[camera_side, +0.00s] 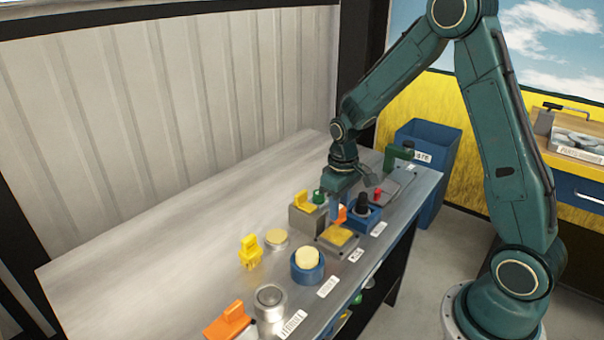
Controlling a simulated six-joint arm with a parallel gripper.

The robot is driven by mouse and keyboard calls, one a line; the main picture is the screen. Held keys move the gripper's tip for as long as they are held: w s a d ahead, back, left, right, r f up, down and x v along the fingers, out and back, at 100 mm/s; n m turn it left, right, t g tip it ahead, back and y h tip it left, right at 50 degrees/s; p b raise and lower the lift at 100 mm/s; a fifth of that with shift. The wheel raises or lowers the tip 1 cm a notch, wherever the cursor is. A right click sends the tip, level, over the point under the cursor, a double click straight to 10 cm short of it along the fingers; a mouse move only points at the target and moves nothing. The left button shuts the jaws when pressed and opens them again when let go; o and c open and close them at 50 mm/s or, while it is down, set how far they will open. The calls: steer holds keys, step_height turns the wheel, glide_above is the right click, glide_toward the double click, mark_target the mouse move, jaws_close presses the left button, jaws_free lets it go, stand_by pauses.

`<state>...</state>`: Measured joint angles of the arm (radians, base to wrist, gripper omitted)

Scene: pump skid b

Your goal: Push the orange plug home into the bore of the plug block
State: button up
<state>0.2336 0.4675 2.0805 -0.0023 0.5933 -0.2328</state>
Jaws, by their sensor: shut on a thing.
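My gripper (340,208) points down over the bench and is shut on a small orange piece, which I take to be the orange plug (342,214). Only part of the plug shows beside a finger. I cannot tell which of these is the plug block. The bore is hidden, and I cannot tell whether the plug is in it.
A blue block with a black knob (362,205) stands close right of the gripper. A blue round holder (307,268), a yellow upright piece (250,252), a metal cylinder (270,301) and an orange block (228,319) stand nearer. The bench's (150,262) left side is clear.

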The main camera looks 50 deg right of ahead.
mark_target(338, 222)
steer(key=shift+f, duration=1.45)
steer(key=shift+f, duration=1.25)
stand_by(0.9)
steer(key=o, duration=1.2)
step_height(338, 222, up, 12)
steer(key=shift+r, duration=0.9)
